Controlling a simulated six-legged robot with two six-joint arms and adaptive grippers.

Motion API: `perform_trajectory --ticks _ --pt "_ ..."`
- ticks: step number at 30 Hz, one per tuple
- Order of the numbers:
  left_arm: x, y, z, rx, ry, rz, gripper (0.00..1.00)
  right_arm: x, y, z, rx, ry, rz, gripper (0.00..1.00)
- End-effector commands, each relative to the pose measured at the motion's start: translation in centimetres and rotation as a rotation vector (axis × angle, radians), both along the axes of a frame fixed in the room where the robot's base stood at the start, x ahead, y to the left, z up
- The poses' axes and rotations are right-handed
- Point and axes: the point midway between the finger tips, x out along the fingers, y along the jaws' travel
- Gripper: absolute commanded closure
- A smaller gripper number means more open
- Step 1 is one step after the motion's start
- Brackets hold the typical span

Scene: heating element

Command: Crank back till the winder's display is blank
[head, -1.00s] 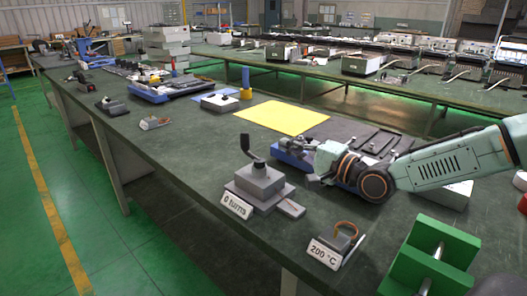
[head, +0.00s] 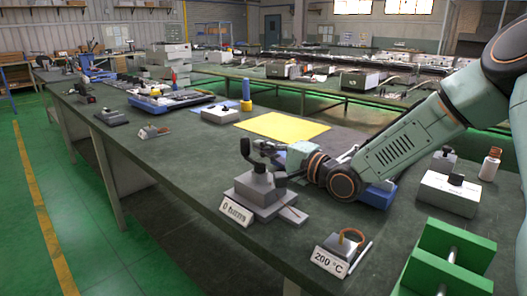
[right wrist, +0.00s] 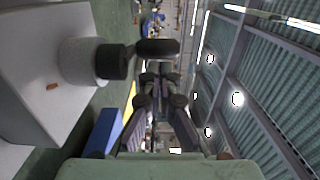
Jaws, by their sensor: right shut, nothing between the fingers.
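The winder (head: 262,190) is a grey stepped box near the table's front edge. Its front plate (head: 236,211) reads what looks like "0 turns", so the display is not blank. Its dark crank handle (head: 245,148) stands up at the left of the top. My right gripper (head: 262,150) is shut and empty, just right of the handle and above the winder. In the right wrist view, the crank's dark grip (right wrist: 157,49) shows just beyond my shut fingers (right wrist: 160,75); I cannot tell whether they touch. My left gripper is not in view.
A coil stand with a "200 °C" plate (head: 330,262) is right of the winder. A green frame (head: 440,262), white box (head: 448,195) and bottle (head: 490,166) stand further right. A yellow sheet (head: 282,127) lies behind. The table left of the winder is mostly clear.

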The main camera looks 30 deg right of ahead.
Motion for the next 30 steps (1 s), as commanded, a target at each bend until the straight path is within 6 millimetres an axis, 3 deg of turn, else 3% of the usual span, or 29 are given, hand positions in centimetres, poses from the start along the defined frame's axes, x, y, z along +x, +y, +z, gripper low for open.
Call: perform_trajectory --ticks 30 --pt "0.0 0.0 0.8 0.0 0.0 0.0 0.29 0.4 1.4 0.0 -0.003 0.001 0.007 1.0"
